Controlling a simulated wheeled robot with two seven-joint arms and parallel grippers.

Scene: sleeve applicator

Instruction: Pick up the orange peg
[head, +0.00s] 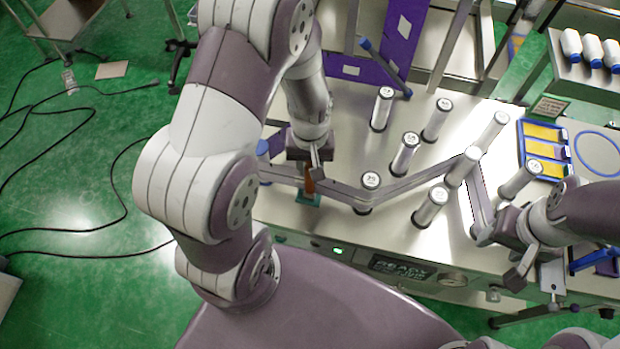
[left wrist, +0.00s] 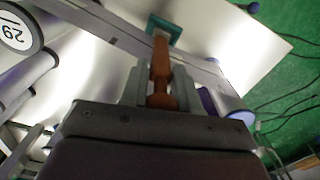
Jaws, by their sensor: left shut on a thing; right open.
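The orange peg (head: 309,181) is upright near the front left of the metal worktable, above a small teal block (head: 308,199). My left gripper (head: 313,165) is shut on its upper part. In the left wrist view the peg (left wrist: 161,62) runs from between the fingers to the teal block (left wrist: 165,27); I cannot tell whether its end sits in the block. My right gripper (head: 499,254) is open at the right of the table, near a grey band (head: 410,182) that runs past the posts.
Several numbered white-topped posts (head: 405,154) stand over the table's middle and right. A blue tray with yellow pieces (head: 540,137) lies farther right. A purple panel (head: 388,38) stands behind. Cables cross the green floor (head: 75,190) at left.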

